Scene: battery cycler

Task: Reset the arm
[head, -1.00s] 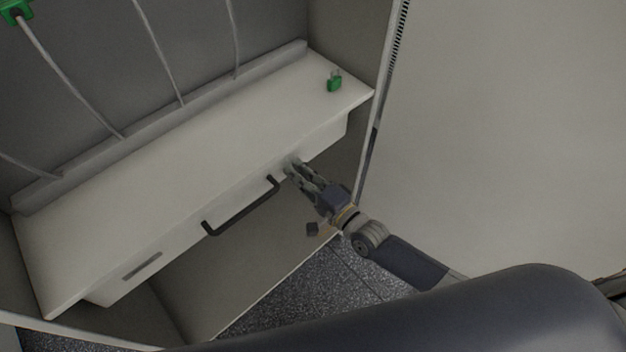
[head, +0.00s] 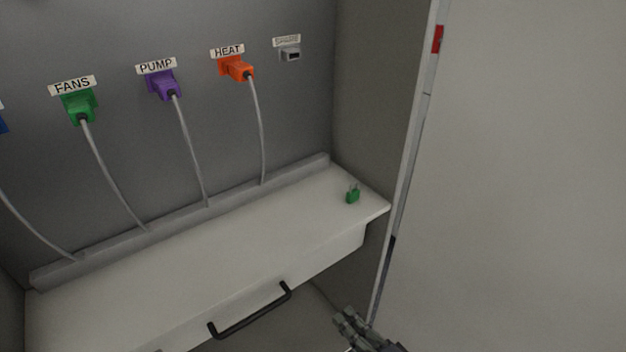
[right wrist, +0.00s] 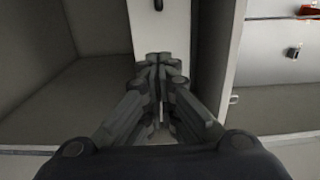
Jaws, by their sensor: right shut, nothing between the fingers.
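My right gripper (head: 350,322) is at the bottom edge of the head view, right of the drawer's black handle (head: 250,312) and apart from it. Its fingers are together with nothing between them, as the right wrist view (right wrist: 160,64) also shows. In the right wrist view, part of a dark handle (right wrist: 158,5) shows at the top, beyond the fingertips. Most of my right arm is out of the head view. My left gripper is not in view.
The green FANS plug (head: 80,106), purple PUMP plug (head: 163,84) and orange HEAT plug (head: 237,67) are in the back panel. An empty grey socket (head: 290,54) is at right. The cabinet's side wall (head: 375,100) bounds the right.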

